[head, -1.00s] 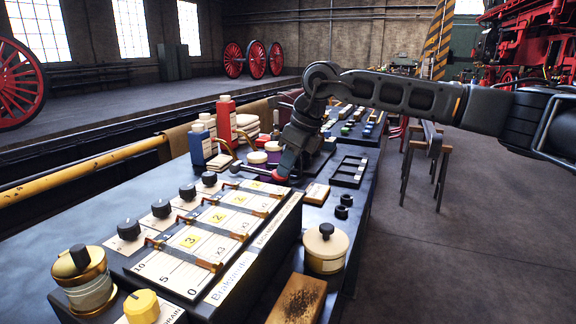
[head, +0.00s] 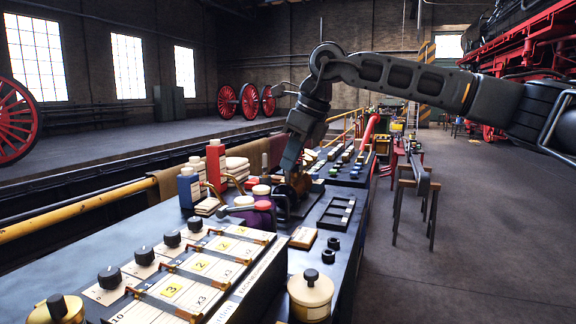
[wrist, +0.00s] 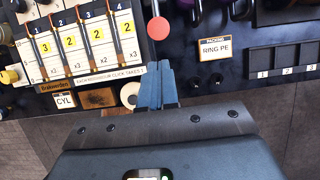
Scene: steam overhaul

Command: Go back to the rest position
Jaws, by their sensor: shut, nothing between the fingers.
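My gripper (head: 290,158) hangs over the far part of the dark workbench (head: 92,248), pointing down. In the wrist view its two blue-grey fingers (wrist: 157,76) are together, with nothing held. My arm reaches in from the right above the bench. Its elbow is raised.
A sloped panel with numbered strips and black knobs (head: 195,265) stands at the front left. A cream pot (head: 311,293), a compartment tray (head: 337,212), a red bottle (head: 215,165) and a blue bottle (head: 188,190) also stand on the bench. Open floor (head: 470,240) lies right, beyond wooden trestles (head: 405,185).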

